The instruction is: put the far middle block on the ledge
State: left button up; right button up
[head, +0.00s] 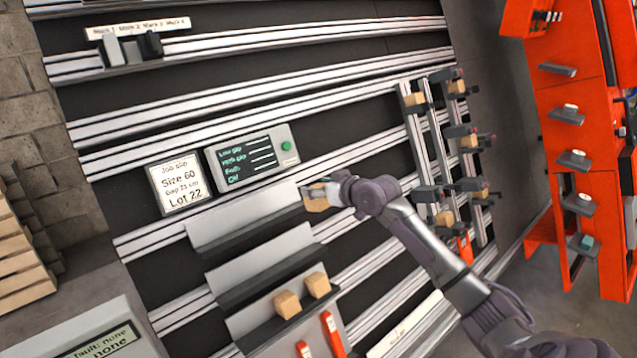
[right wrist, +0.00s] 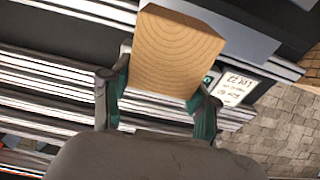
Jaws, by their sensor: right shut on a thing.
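My right gripper (head: 322,190) is shut on a light wooden block (head: 316,204) at the right end of the upper grey ledge (head: 245,212). In the right wrist view the same block (right wrist: 175,52) shows its ringed end grain, pinched between the teal finger pads of the gripper (right wrist: 160,95). I cannot tell whether the block touches the ledge. Other wooden blocks (head: 415,100) sit among dark clamps on the upright rails to the right. My left gripper is not in view.
A lower ledge holds two wooden blocks, one left (head: 287,304) and one right (head: 317,284). A display box (head: 253,158) and a job slip (head: 180,184) are above the upper ledge. An orange frame (head: 590,150) with small shelves stands at the right.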

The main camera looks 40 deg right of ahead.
jog(key=shift+w+f+b, duration=0.2)
jog(key=shift+w+b, duration=0.1)
jog(key=shift+b, duration=0.05)
jog(key=shift+w+f, duration=0.2)
jog(key=shift+w, duration=0.05)
jog(key=shift+w+f+b, duration=0.35)
jog(key=shift+w+b, duration=0.2)
jog(key=shift+b, duration=0.2)
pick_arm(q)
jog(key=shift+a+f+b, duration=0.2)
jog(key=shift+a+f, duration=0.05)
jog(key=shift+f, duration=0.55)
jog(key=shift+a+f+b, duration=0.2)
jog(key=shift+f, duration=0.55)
pick_arm(e)
jog(key=shift+w+a+f, duration=0.15)
jog(key=shift+w+f, duration=0.05)
jog(key=shift+w, duration=0.4)
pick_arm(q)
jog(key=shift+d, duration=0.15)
pick_arm(e)
jog(key=shift+s, duration=0.1)
